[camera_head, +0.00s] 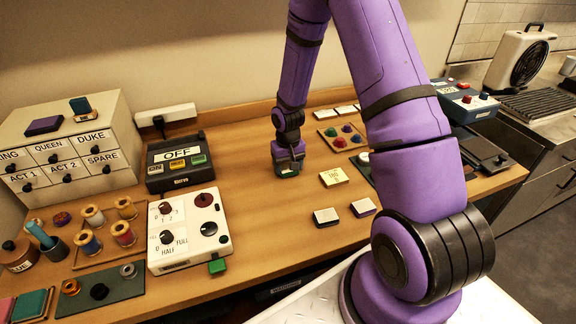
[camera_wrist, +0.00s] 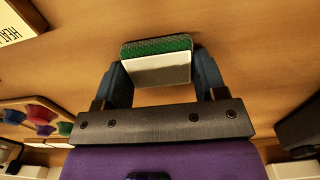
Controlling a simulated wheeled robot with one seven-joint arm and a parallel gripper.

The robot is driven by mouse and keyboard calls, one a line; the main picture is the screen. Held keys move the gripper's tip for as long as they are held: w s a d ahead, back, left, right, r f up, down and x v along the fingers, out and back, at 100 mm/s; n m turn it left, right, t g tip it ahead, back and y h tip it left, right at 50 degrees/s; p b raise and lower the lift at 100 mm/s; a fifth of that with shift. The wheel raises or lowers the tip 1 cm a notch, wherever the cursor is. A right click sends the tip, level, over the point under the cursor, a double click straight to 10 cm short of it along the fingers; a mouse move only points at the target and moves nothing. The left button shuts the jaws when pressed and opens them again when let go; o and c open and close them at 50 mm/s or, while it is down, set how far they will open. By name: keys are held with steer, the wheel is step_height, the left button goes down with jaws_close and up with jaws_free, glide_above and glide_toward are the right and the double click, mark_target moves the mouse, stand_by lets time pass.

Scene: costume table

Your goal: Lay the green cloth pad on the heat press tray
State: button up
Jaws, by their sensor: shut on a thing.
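My gripper (camera_head: 288,168) is shut on the green cloth pad (camera_wrist: 158,46), which has a green textured top and a pale front face. In the wrist view the pad sits between the two dark fingertips (camera_wrist: 160,74), tilted toward the camera. I cannot make out the heat press tray for certain; a dark flat unit (camera_head: 482,150) stands at the right, partly hidden by my arm.
A cream card (camera_head: 333,177), lettered HEAT in the wrist view (camera_wrist: 15,22), lies right of my gripper. A palette of coloured pieces (camera_head: 343,137) lies behind it. The OFF box (camera_head: 177,160) and a white dial box (camera_head: 188,230) stand left.

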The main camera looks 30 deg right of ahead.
steer(key=o, duration=0.5)
steer(key=shift+f, duration=0.1)
steer(key=o, duration=0.4)
